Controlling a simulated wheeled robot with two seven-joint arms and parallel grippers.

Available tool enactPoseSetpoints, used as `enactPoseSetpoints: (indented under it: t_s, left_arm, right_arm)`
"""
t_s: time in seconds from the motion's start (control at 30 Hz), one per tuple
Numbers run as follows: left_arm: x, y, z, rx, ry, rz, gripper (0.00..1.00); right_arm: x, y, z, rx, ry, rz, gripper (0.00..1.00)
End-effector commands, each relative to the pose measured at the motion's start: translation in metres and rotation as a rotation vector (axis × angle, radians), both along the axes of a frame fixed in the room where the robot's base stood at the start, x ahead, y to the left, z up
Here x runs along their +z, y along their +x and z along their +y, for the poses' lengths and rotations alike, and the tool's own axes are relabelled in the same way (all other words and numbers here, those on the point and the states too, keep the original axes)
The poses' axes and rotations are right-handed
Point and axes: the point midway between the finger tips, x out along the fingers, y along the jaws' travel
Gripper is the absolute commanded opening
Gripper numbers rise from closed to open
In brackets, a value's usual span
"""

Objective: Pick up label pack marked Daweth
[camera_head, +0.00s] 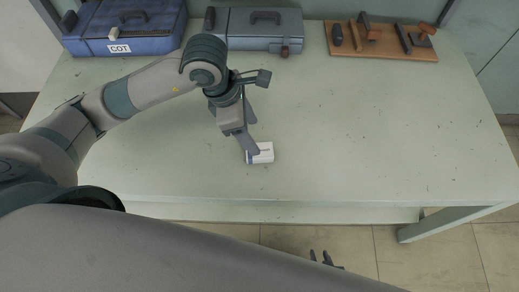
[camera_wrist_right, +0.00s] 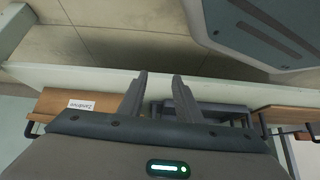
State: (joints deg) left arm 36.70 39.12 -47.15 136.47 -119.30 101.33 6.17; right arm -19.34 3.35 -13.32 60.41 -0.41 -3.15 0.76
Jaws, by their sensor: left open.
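A small white pack with a blue end (camera_head: 264,154) lies on the pale green table, near its front edge, in the head view. Its print is too small to read, so I cannot tell whether it says Daweth. My left gripper (camera_head: 253,137) is open and points down at the pack. One finger overlaps the pack's back left part in the picture; I cannot tell whether it touches. My right gripper (camera_head: 320,256) is low in front of the table, away from the pack. In the right wrist view its two fingers (camera_wrist_right: 159,76) stand apart with nothing between them.
A blue case marked COT (camera_head: 150,38) and a grey-blue case (camera_head: 245,30) stand at the table's back. A wooden board with tools (camera_head: 385,50) lies at the back right. The table's middle and right (camera_head: 380,130) are clear. A labelled wooden item (camera_wrist_right: 70,103) shows in the right wrist view.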

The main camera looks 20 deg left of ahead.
Motion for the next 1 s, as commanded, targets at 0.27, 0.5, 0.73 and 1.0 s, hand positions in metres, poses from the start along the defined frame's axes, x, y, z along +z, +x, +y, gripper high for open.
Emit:
enactPoseSetpoints:
  t_s: [0.27,0.5,0.73,1.0]
  left_arm:
    - [-0.029,0.003,-0.008,0.000,0.000,0.001,0.61]
    - [-0.030,0.003,-0.008,-0.001,0.000,0.000,0.61]
    - [-0.033,0.003,-0.008,0.000,0.000,0.001,0.61]
    - [-0.055,0.001,-0.008,0.001,0.000,0.005,0.61]
  right_arm:
    - [-0.013,-0.025,-0.011,-0.004,-0.022,0.066,0.31]
    - [-0.014,-0.026,-0.013,-0.004,-0.024,0.069,0.31]
    - [-0.012,-0.025,-0.013,-0.003,-0.024,0.065,0.31]
    - [-0.018,-0.048,-0.020,-0.002,-0.041,0.130,0.31]
